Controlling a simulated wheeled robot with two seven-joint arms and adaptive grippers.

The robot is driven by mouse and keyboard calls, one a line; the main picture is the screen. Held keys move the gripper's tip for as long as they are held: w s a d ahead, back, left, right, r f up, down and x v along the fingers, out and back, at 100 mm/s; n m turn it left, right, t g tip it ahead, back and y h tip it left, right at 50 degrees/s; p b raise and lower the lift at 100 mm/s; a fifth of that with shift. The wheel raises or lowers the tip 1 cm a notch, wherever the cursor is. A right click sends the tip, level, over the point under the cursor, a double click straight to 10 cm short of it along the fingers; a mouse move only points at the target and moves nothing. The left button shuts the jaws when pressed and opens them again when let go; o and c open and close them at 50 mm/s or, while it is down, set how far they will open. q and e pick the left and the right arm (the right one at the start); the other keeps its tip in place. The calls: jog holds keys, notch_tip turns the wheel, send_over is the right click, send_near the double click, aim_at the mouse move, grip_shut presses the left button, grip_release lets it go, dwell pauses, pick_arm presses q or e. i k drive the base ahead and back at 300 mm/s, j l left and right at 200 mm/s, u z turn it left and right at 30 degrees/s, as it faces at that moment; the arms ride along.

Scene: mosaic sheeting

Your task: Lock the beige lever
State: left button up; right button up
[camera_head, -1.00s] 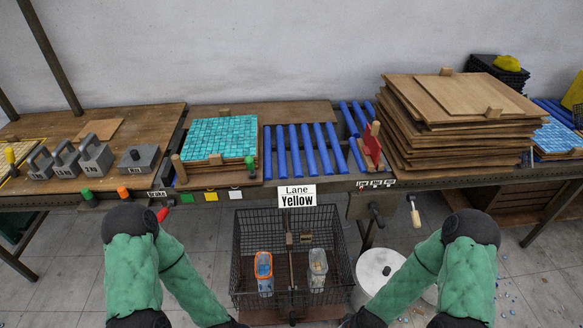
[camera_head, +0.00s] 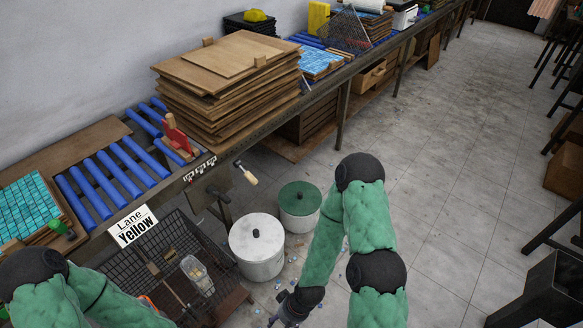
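The beige lever (camera_head: 248,175) is mounted on the front edge of the bench, below the stack of boards. Its pale handle slopes down to the right from a short dark rod. My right arm comes in from the bottom, right of the lever. My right gripper (camera_head: 287,308) is at the bottom edge, dark and partly cut off, well below and apart from the lever; its fingers cannot be made out. My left arm shows at the lower left, but its gripper is out of the picture.
A wire basket (camera_head: 140,258) is at lower left. A board stack (camera_head: 222,75) lies on the bench above. The floor at right is mostly clear.

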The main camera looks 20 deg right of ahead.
aim_at(238, 163)
jog(key=z, duration=0.35)
jog(key=i+l, duration=0.3)
jog(key=i+l+u, duration=0.1)
jog(key=i+l, duration=0.2)
jog(key=l, duration=0.25)
jog(key=i+l, duration=0.3)
jog(key=i+l+u, duration=0.1)
jog(key=i+l, duration=0.15)
jog(key=l, duration=0.3)
jog(key=i+l, duration=0.3)
jog(key=l, duration=0.15)
